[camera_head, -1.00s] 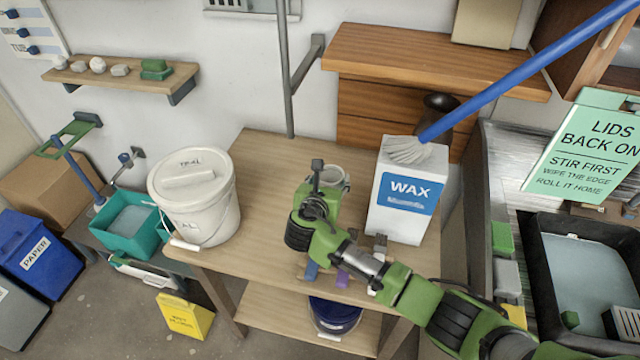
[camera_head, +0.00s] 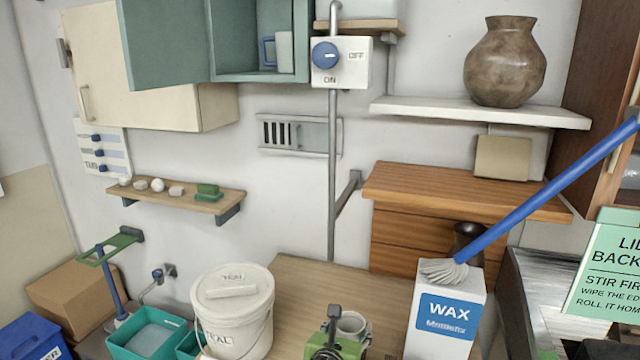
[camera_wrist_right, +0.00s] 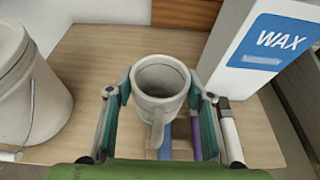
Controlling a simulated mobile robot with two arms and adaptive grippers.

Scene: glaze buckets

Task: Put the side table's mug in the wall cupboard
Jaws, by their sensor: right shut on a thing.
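The side table's mug (camera_head: 352,325) is light grey and upright, in the lower middle of the head view. In the right wrist view the mug (camera_wrist_right: 160,85) sits between the fingers of my right gripper (camera_wrist_right: 158,98), its handle toward the camera. The right gripper (camera_head: 334,338) is shut on the mug, over the wooden side table (camera_head: 300,280); I cannot tell whether the mug's base touches it. The wall cupboard (camera_head: 303,40) is at the top, teal inside, its teal door (camera_head: 160,40) swung open to the left. A pale object and a blue-framed one stand inside. My left gripper is not in view.
A white lidded bucket (camera_head: 232,315) stands left of the mug and a WAX box (camera_head: 445,320) right of it. A vertical pipe with a switch box (camera_head: 341,62) runs right beside the cupboard. A small shelf (camera_head: 180,197) with stones is at left.

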